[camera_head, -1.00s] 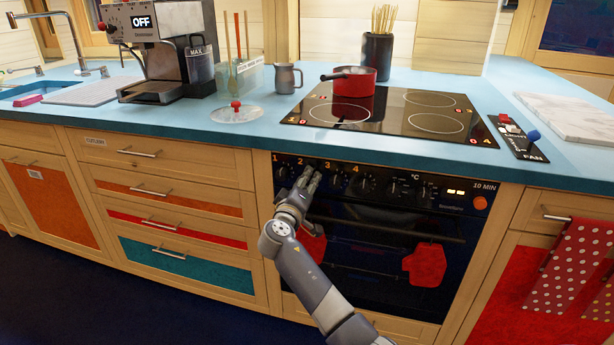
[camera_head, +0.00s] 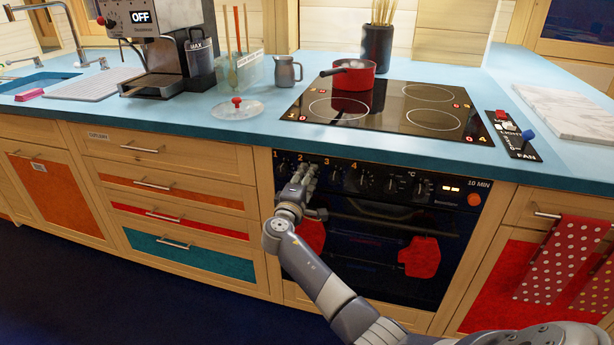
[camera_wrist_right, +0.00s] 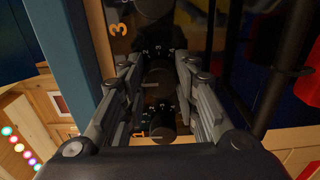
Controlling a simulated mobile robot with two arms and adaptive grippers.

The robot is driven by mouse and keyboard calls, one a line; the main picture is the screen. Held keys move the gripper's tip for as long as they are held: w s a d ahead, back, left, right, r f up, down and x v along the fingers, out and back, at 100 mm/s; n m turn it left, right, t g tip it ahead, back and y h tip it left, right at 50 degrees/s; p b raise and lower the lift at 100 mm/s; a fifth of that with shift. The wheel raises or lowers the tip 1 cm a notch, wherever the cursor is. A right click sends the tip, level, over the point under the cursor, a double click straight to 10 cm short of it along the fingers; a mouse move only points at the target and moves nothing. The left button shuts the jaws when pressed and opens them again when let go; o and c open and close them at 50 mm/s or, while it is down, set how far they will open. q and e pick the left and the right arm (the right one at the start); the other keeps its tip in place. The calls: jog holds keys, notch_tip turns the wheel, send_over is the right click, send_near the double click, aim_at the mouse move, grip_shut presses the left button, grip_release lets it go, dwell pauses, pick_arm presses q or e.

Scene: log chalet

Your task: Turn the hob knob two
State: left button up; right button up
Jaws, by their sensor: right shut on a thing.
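The oven's black control panel (camera_head: 440,201) has a row of black knobs numbered 1 to 4 in orange. My right gripper (camera_head: 304,170) is at the panel's left part, over hob knob two, and hides most of it in the head view. In the right wrist view, my right gripper (camera_wrist_right: 158,78) is shut on knob two (camera_wrist_right: 158,72), with a finger on each side. Knob one (camera_wrist_right: 162,131) shows below it and knob three (camera_wrist_right: 151,10) above it. Knob two's pointer is too dark to read. My left gripper is out of view.
The oven handle (camera_head: 440,234) with red mitts (camera_head: 419,257) runs just below my right gripper. A red pan (camera_head: 347,78) stands on the black hob (camera_head: 392,108) above. A dotted towel (camera_head: 562,262) hangs at the right.

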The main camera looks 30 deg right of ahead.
dwell(0.4)
jog(key=o, duration=1.1)
jog(key=shift+c, duration=0.2)
jog(key=v, duration=1.2)
